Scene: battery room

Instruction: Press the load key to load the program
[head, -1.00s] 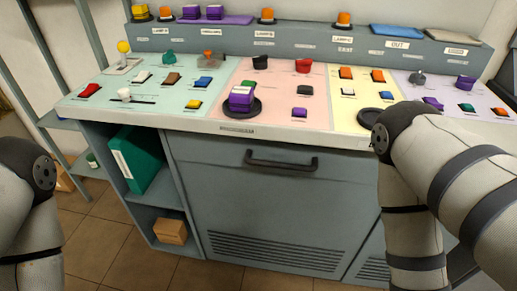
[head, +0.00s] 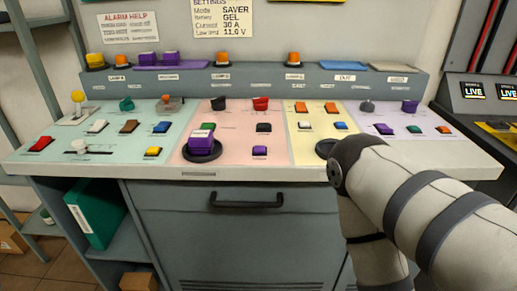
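The control console (head: 120,172) has colored panels with several keys, but their labels are too small to read, so I cannot tell which one is the load key. The pink panel holds a black key (head: 264,128), a small purple key (head: 259,151) and a red knob (head: 261,103). A purple block-shaped battery (head: 201,144) stands upright on a dark round pad (head: 203,157) in the pink panel. My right arm crosses the lower right and covers part of the yellow panel's dark round pad (head: 324,147). Neither of my grippers shows.
A settings sign (head: 222,18) and an alarm help sign (head: 129,27) hang behind the console. Its back ledge holds several batteries and trays. A drawer handle (head: 247,201) juts from the front. Screens marked LIVE (head: 473,91) stand at right.

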